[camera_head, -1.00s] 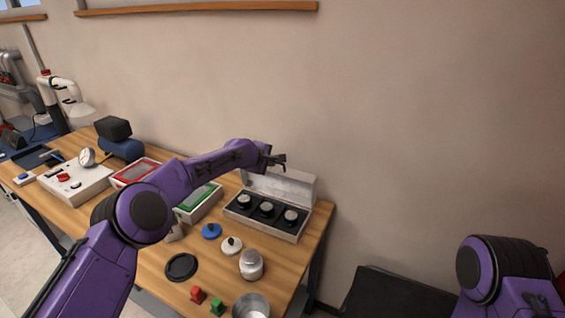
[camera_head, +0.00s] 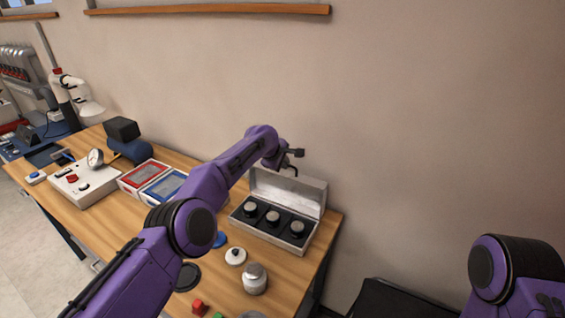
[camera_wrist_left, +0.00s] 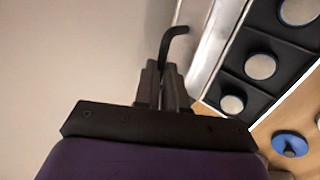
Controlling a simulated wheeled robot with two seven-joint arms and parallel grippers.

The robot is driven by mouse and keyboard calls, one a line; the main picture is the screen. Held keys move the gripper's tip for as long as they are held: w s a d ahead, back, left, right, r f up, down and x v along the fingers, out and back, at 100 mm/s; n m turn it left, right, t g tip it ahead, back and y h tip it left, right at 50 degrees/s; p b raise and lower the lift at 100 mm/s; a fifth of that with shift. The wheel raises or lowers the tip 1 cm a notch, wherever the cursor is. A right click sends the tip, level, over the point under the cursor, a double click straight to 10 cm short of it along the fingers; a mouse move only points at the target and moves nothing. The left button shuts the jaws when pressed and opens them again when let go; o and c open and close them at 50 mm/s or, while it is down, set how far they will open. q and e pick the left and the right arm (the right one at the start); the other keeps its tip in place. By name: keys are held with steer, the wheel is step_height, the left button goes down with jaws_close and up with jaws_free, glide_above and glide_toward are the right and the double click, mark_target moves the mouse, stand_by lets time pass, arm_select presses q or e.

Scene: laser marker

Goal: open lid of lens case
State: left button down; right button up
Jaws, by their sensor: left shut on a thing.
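The lens case (camera_head: 273,238) is a silver box on the wooden table, with three round lenses in a black insert. Its lid (camera_head: 300,194) stands up open along the back edge. In the left wrist view the lid (camera_wrist_left: 211,40) runs beside the dark insert. My left gripper (camera_head: 284,158) is at the lid's upper left corner. In the left wrist view its fingers (camera_wrist_left: 166,82) are shut on a thin black hooked rod (camera_wrist_left: 168,48), whose bent tip overlaps the lid's edge; I cannot tell whether they touch. Only my right arm shows; its gripper is out of view.
In front of the case are a blue disc (camera_head: 220,240), a white knobbed disc (camera_head: 236,257), a silver jar (camera_head: 255,279) and a red piece (camera_head: 198,307). Red (camera_head: 143,174) and blue (camera_head: 166,187) framed trays lie left. A wall (camera_head: 430,130) stands behind.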

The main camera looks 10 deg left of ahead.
arm_select(q)
steer(key=c, duration=1.2)
jaws_free()
steer(key=shift+r, duration=0.25)
steer(key=shift+r, duration=0.1)
steer(key=b+v, duration=0.4)
steer(key=v, duration=0.6)
steer(key=shift+s+a, duration=0.1)
